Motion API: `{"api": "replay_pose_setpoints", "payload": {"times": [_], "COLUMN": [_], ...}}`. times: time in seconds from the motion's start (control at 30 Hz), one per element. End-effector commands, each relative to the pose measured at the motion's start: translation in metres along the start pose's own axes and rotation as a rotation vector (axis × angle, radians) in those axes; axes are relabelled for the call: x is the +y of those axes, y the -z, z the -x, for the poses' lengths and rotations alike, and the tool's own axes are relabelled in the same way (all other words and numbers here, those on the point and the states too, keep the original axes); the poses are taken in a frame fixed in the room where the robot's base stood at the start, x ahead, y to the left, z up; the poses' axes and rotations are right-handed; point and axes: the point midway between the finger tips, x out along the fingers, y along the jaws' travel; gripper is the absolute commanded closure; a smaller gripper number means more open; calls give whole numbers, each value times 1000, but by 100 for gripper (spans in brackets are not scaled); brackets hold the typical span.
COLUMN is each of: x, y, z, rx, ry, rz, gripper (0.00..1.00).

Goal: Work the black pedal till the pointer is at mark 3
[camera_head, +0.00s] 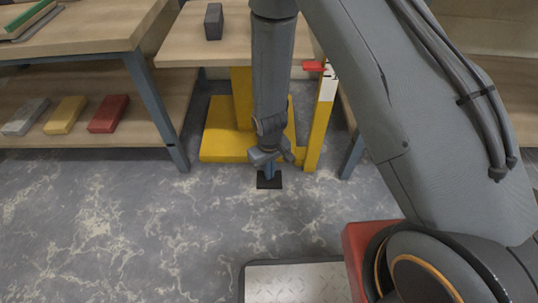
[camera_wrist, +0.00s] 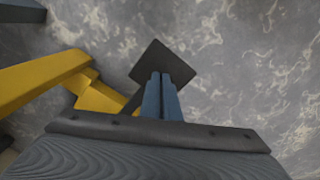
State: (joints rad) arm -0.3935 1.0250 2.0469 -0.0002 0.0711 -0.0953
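The black pedal (camera_head: 269,181) is a small flat plate low in front of the yellow lift. My gripper (camera_head: 268,170) points straight down over it, and the blue fingertips meet the plate in the picture. In the wrist view the pedal (camera_wrist: 160,55) shows as a dark square beyond my gripper (camera_wrist: 161,80). Its two blue fingers are side by side, closed, with nothing between them. I cannot tell whether they press on the plate. The red pointer (camera_head: 314,66) is near the top of the white scale (camera_head: 328,84) on the yellow post. The mark numbers are too small to read.
The yellow base (camera_head: 222,140) stands behind the pedal, partly hidden by my arm. A grey block (camera_head: 214,21) is on the wooden top (camera_head: 178,42). Grey, yellow (camera_head: 66,114) and red (camera_head: 108,113) bricks lie on the left shelf. The floor (camera_head: 120,220) at front left is clear.

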Motion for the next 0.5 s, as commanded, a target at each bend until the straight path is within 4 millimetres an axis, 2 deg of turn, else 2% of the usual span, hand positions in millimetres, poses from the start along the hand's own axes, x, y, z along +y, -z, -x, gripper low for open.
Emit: {"api": "replay_pose_setpoints", "payload": {"times": [0.5], "x": [-2], "y": [0], "z": [-32], "rx": [6], "ry": [-1], "rz": [0], "gripper": [100]}}
